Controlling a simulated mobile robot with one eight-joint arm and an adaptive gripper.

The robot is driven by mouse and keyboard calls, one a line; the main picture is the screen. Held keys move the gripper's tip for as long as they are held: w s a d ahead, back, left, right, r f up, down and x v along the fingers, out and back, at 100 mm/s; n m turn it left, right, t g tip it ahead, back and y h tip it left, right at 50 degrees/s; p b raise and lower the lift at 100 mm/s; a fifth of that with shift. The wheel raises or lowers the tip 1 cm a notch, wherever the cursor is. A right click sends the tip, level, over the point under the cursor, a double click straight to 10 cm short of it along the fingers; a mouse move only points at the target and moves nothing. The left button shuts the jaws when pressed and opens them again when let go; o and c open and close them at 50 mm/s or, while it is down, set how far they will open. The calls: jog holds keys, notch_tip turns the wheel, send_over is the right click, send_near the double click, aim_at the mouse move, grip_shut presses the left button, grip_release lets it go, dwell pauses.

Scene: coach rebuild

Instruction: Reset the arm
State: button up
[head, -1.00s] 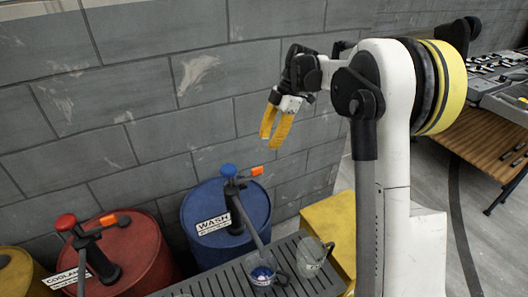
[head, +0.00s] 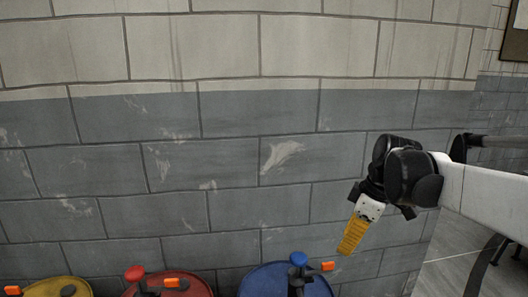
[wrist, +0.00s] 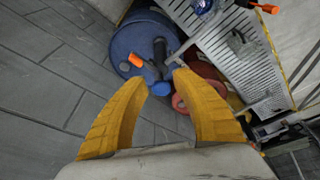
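My gripper (head: 346,240) is at the right in the head view, in front of the grey wall, with its yellow fingers pointing down. In the wrist view my gripper (wrist: 163,82) shows its two yellow fingers apart, with nothing held between them. It is well above the blue drum (wrist: 127,45) and clear of it. The head view cuts off everything below the drum tops.
A blue drum (head: 262,283), a red drum (head: 196,289) and a yellow drum (head: 80,291) with pumps stand along the wall. Floor (head: 450,274) shows at the right.

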jog(key=s+a+f+m+t+h, duration=0.1)
jog(key=s+f+m+t, duration=0.1)
jog(key=s+m, duration=0.4)
jog(key=s+a+f+m+t+h, duration=0.1)
jog(key=s+f+m+t, duration=0.2)
jog(key=s, duration=0.9)
jog(key=m, duration=0.3)
jog(key=shift+s+b, duration=0.2)
jog(key=shift+b, duration=0.1)
